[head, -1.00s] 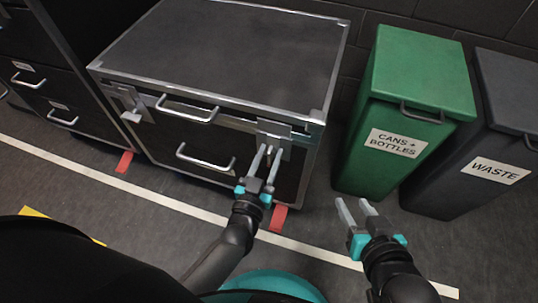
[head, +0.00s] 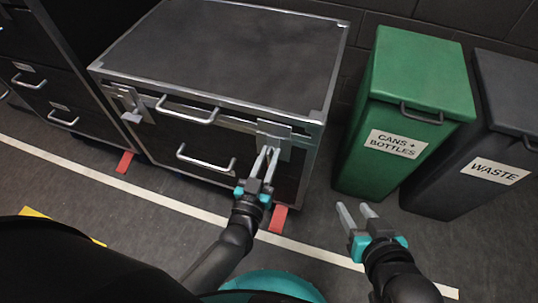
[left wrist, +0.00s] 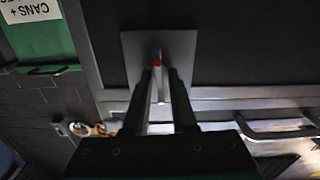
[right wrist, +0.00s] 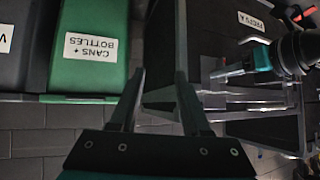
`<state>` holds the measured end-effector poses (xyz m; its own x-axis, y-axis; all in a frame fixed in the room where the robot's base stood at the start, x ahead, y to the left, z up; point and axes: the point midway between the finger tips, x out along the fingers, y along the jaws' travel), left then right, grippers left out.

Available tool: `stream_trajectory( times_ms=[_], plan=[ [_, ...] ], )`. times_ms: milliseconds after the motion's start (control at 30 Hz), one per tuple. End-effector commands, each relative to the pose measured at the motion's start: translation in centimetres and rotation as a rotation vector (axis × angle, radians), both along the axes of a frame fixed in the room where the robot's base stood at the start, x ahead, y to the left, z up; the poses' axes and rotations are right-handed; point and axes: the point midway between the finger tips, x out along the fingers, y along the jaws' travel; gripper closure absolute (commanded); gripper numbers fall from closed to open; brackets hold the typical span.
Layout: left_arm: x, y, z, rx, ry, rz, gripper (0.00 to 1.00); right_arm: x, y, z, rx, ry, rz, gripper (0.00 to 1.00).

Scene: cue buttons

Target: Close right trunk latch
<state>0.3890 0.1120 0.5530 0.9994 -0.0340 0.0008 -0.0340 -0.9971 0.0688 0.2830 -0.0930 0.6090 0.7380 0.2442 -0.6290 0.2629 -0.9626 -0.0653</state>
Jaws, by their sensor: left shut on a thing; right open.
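The black trunk (head: 230,50) with metal edges stands closed in the head view. Its right latch (head: 283,131) is a metal plate on the front near the right corner. My left gripper (head: 269,153) is at this latch, its fingers shut on the latch's narrow lever. The left wrist view shows the square latch plate (left wrist: 180,45) and my left gripper (left wrist: 158,75) around the thin lever, which has a red tip. The fingers partly hide the lever, so its exact angle is unclear. My right gripper (head: 354,213) is open and empty, right of the trunk, above the floor.
The left latch (head: 130,104) sits at the trunk's front left, its lever sticking out. Metal handles (head: 187,110) are on the trunk front. A green bin (head: 405,125) and a dark waste bin (head: 500,140) stand to the right.

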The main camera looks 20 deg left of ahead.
Motion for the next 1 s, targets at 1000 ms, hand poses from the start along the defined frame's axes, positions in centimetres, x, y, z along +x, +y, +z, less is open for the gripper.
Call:
stream_trajectory(
  times_ms=[1000],
  plan=[
    [-0.1, 0.6, -0.5, -0.903, 0.035, -0.001, 1.00, -1.3, -2.5, 0.2, -0.086, 0.168, -0.030, 0.53]
  ],
)
